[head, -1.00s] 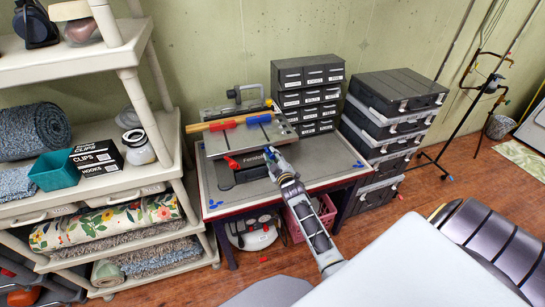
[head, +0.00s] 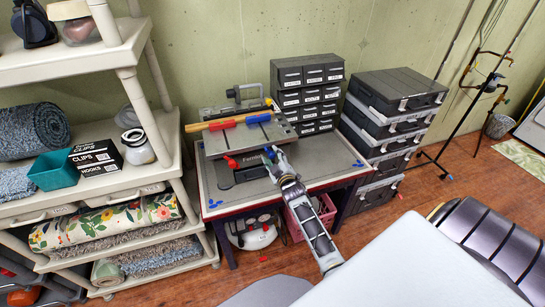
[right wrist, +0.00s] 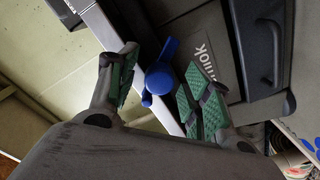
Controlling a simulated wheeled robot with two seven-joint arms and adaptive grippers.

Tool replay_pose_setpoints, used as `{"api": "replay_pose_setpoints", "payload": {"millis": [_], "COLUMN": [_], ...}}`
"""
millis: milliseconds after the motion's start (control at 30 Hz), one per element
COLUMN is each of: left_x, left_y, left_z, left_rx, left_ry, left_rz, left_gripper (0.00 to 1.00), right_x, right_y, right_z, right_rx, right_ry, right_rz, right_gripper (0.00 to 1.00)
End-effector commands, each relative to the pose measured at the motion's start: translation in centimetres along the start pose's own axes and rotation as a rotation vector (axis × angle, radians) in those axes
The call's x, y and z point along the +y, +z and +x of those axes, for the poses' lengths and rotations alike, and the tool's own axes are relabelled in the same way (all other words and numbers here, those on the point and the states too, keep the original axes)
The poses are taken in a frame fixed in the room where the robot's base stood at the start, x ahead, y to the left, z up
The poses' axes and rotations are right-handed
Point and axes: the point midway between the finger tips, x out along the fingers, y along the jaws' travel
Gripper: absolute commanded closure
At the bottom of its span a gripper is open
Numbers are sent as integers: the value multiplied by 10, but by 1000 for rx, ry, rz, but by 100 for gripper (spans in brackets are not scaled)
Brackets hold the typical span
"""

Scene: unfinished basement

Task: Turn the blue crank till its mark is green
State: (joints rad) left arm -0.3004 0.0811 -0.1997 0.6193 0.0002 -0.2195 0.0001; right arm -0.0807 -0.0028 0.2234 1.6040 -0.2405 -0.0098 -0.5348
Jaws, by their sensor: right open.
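The portable workbench (head: 235,146) stands on the table, with a red crank (head: 231,162) at its front left. The blue crank (right wrist: 159,78) shows in the right wrist view as a round hub with a short handle, in front of the dark bench body. My right gripper (right wrist: 156,84) is open, with the crank between its two green-padded fingers as seen from the wrist; I cannot tell whether either pad touches it. In the head view my right gripper (head: 272,159) is at the bench's front right and largely hides the crank. No colour mark can be made out. My left gripper is not in view.
The bench stands on a low table (head: 330,174) with blue pieces at its corners. Drawer cabinets (head: 307,75) stand behind it, and stacked black cases (head: 398,95) to the right. A loaded shelf (head: 125,185) stands close on the left.

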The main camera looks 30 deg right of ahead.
Motion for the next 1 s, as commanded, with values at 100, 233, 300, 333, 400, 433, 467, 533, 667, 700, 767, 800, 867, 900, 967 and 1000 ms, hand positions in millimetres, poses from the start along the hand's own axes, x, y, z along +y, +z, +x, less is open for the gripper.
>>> {"api": "replay_pose_setpoints", "payload": {"millis": [100, 233, 300, 333, 400, 433, 467, 533, 667, 700, 767, 800, 867, 900, 967, 1000], "left_x": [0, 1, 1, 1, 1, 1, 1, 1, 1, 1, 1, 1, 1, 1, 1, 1], "left_y": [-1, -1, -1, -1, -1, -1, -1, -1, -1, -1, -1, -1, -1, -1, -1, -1], "left_z": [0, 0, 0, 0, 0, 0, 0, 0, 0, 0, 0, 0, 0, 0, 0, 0], "left_rx": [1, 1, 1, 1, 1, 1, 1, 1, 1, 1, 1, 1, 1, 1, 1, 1], "left_ry": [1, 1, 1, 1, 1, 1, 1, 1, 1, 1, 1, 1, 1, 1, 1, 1], "left_rz": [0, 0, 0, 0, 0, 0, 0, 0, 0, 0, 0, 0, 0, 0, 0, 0], "left_gripper": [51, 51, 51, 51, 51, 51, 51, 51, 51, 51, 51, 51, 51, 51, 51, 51], "right_x": [0, 0, -1, 0, -1, 0, 0, -1, -1, 0, 0, -1, -1, 0, 0, 0], "right_y": [0, 0, 0, 0, 1, 0, 0, 1, 1, 0, 0, 1, 1, 1, 1, 1], "right_z": [-9, -20, -26, -29, -35, -38, -40, -47, -58, -61, -67, -70, -75, -79, -84, -88], "right_rx": [0, -1, -1, 0, -1, -1, -1, -1, -2, -1, -2, -2, -2, -2, -2, -1], "right_ry": [0, -1, -1, 0, -1, -1, 0, -1, -1, -1, -1, -1, -1, -1, -1, -1], "right_rz": [0, 1, 0, 0, 0, 0, 0, 0, 0, 0, 0, 0, 1, 0, 0, 0], "right_gripper": [50, 50, 50, 50, 50, 50, 50, 50, 50, 50, 50, 50, 50, 50, 50, 50]}}
